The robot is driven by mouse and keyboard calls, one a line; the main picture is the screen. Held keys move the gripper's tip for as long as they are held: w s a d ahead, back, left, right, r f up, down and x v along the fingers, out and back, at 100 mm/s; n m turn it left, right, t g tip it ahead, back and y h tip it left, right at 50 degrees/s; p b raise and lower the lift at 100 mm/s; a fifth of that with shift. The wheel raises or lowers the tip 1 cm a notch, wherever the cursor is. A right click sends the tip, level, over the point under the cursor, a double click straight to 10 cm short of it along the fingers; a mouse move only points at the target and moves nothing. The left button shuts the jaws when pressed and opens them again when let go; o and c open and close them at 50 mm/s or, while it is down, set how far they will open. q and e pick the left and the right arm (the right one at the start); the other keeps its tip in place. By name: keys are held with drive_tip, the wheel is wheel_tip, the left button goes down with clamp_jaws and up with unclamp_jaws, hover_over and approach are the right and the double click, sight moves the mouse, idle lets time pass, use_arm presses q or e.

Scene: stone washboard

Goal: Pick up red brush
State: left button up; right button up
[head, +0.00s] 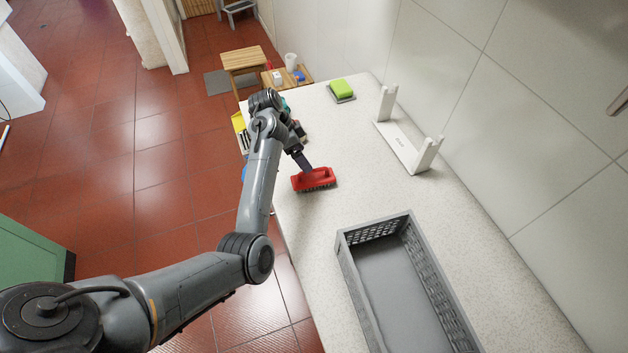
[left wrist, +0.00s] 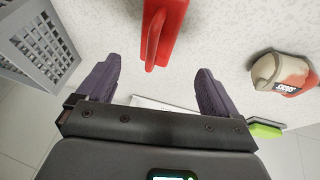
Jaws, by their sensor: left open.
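The red brush (head: 314,179) lies on the pale speckled counter, bristles down, near its left edge. My left gripper (head: 305,164) is at the brush, coming from its far side. In the left wrist view the red brush (left wrist: 167,28) shows at the top centre, with its handle reaching toward the gap between the fingers. The two dark fingers of my left gripper (left wrist: 159,68) stand wide apart, one on each side of the handle, and no contact with it shows. The far end of the brush is cut off there. My right gripper is not in view.
A grey crate (head: 347,262) stands on the counter nearer me. A white stand (head: 402,146) and a green sponge (head: 342,88) are farther back by the tiled wall. A beige and red container (left wrist: 283,74) shows at the wrist view's right. Counter around the brush is clear.

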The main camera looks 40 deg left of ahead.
sight(314, 171)
use_arm(q)
drive_tip(key=x, duration=0.2)
drive_tip(key=shift+d+f, duration=0.2)
drive_tip(key=shift+f, duration=0.1)
drive_tip(key=shift+d+x, duration=0.1)
drive_tip(key=shift+x, duration=1.45)
drive_tip(key=shift+d+x, duration=0.15)
drive_tip(key=shift+x, duration=1.4)
drive_tip(key=shift+c, duration=0.2)
drive_tip(key=c, duration=1.2)
drive_tip(key=shift+o, duration=0.2)
drive_tip(key=shift+r, duration=0.2)
drive_tip(key=shift+r, duration=0.55)
wheel_tip(314, 171, up, 3)
drive_tip(key=shift+f, duration=0.2)
drive_tip(key=s+d+r+p, duration=0.1)
drive_tip(key=s+d+r, duration=0.5)
drive_tip(key=d, duration=0.3)
drive_tip(key=shift+s+d+r, duration=0.15)
drive_tip(key=shift+d+r, duration=0.25)
drive_tip(key=shift+r, duration=0.1)
